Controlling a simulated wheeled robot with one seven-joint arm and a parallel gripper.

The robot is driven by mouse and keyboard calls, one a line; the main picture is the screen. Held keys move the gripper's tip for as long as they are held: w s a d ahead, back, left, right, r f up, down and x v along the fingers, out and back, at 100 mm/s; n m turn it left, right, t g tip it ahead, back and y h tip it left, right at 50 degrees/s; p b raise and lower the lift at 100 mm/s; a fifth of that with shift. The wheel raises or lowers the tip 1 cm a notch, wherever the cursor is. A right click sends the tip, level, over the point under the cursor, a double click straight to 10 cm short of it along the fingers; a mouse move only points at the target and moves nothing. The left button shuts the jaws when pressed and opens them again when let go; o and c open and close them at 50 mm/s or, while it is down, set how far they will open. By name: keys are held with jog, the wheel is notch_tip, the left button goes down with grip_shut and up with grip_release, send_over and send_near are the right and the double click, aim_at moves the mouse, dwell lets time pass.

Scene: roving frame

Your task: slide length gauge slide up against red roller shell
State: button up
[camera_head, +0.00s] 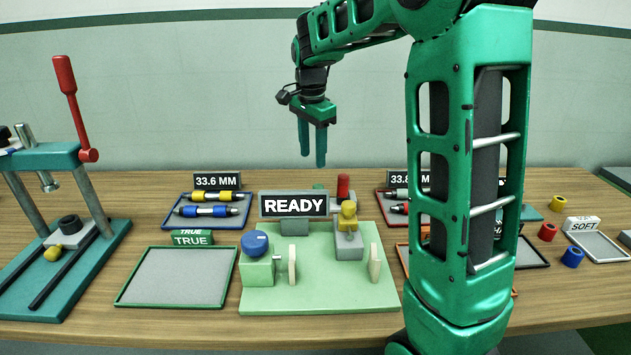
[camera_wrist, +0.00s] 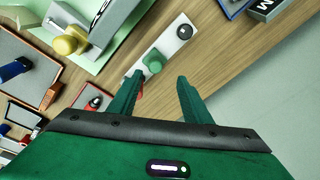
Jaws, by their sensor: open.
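The red roller shell (camera_head: 343,187) stands behind the bench fixture in the head view. In the wrist view a small part of the red shell (camera_wrist: 140,89) shows beside my left finger, which hides the rest. The gauge's green slide (camera_head: 318,187) is to the left of the shell, with a small gap between them; only its top shows over the READY sign. In the wrist view the green slide (camera_wrist: 153,62) sits on a pale gauge bar (camera_wrist: 171,48) with a dark round knob. My gripper (camera_head: 312,160) is open and empty, pointing down above the gauge.
The READY sign (camera_head: 294,204) and the green fixture base (camera_head: 318,296) stand in front of the gauge. A blue tray (camera_head: 171,222) with rollers is to the left, and a red-rimmed tray (camera_head: 384,214) to the right. A press (camera_head: 40,158) stands far left.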

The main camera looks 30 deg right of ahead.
aim_at(317, 185)
jog(key=f+m, duration=0.1)
jog(key=f, duration=0.2)
jog(key=d+f+m, duration=0.1)
jog(key=f, duration=0.2)
jog(key=d+f+m+g+y, duration=0.1)
jog(key=f+m, duration=0.1)
jog(key=f, duration=0.2)
jog(key=shift+w, duration=0.25)
grip_shut()
